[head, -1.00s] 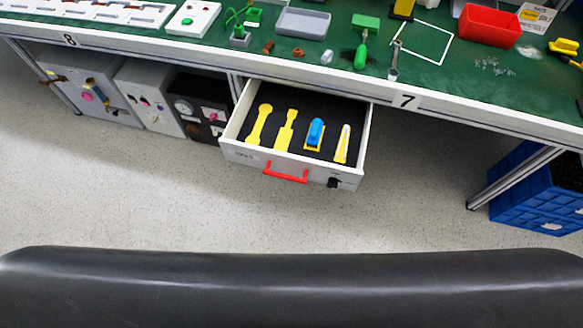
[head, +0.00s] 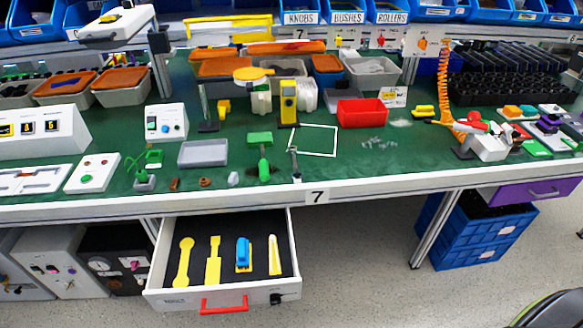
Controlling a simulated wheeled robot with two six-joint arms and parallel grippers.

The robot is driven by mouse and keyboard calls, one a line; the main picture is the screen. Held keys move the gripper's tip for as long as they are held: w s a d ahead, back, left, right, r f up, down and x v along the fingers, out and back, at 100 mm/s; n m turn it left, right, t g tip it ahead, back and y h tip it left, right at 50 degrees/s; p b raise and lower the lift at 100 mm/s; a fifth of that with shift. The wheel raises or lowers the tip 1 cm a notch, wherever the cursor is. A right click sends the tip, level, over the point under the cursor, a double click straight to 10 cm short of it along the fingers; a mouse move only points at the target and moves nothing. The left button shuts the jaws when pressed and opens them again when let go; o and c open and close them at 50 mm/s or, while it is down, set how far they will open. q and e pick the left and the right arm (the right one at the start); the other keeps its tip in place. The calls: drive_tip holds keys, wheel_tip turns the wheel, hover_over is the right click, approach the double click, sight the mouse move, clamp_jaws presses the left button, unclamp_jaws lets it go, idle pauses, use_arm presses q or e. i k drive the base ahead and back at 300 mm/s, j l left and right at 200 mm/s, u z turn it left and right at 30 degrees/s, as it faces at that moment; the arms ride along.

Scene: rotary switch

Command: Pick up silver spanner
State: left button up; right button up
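The silver spanner (head: 295,164) lies on the green worktop near the bench's front edge, just above the white number 7 label. It is small in the head view and points roughly front to back. Neither of my grippers shows in the head view.
An open drawer (head: 160,299) juts out below the bench, with yellow shapes and a blue item on its dark lining. A red bin (head: 362,114) and a grey tray (head: 203,163) stand on the worktop. Blue crates (head: 470,240) stand under the bench. Open floor lies right of the drawer.

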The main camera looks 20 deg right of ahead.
sight(292, 149)
drive_tip(key=i+l+u, duration=0.1)
drive_tip(key=l, duration=0.45)
drive_tip(key=i+l+u, duration=0.15)
drive_tip(key=l, duration=0.35)
drive_tip(key=i+l+u, duration=0.1)
drive_tip(key=l, duration=0.45)
drive_tip(key=i+l+u, duration=0.15)
drive_tip(key=l, duration=0.45)
